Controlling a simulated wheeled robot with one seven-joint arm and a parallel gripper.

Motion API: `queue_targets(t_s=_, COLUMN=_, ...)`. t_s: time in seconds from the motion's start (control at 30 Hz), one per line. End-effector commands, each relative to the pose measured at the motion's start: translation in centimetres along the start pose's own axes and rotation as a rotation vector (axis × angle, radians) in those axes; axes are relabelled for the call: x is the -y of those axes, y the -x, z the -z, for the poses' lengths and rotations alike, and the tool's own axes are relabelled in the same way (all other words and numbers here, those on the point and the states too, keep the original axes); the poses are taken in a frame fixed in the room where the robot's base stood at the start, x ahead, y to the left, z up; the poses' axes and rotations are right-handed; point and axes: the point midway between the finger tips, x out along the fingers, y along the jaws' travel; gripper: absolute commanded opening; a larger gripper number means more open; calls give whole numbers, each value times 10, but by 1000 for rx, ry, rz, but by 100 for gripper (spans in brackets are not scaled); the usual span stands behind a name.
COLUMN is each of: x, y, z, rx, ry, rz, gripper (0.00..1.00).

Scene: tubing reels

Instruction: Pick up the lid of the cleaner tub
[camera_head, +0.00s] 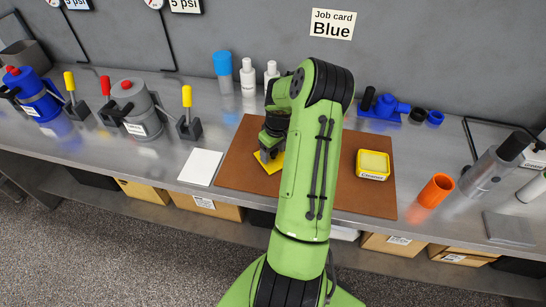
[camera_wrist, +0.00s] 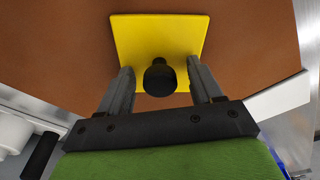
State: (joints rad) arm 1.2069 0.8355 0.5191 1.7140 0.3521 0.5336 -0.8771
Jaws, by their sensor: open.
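The lid is a flat yellow square (camera_wrist: 135,38) with a black round knob (camera_wrist: 160,78); it lies on the brown mat. In the head view the lid (camera_head: 262,165) is partly hidden by my gripper (camera_head: 271,149). In the wrist view my gripper (camera_wrist: 160,72) is open, one finger on each side of the knob; whether either finger touches it I cannot tell. The cleaner tub (camera_head: 371,177) is yellow, labelled "Cleaner", and stands uncovered to the right of my arm, apart from the lid.
The brown mat (camera_head: 234,166) lies on the metal bench. A white sheet (camera_head: 201,166) lies at its left and an orange cup (camera_head: 436,190) stands at its right. White bottles (camera_head: 247,75) and a blue-capped bottle (camera_head: 223,66) stand behind; a blue fixture (camera_head: 385,107) sits at the back right.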

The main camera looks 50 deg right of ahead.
Motion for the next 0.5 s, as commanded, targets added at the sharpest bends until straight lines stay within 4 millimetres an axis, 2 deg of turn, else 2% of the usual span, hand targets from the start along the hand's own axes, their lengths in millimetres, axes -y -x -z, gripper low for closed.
queue_targets(t_s=0.07, x=0, y=0, z=0, rx=0, ry=0, rz=0, gripper=64)
queue_targets(t_s=0.43, x=0, y=1, z=0, rx=0, ry=0, rz=0, gripper=7)
queue_targets(t_s=0.5, x=0, y=1, z=0, rx=0, ry=0, rz=0, gripper=5)
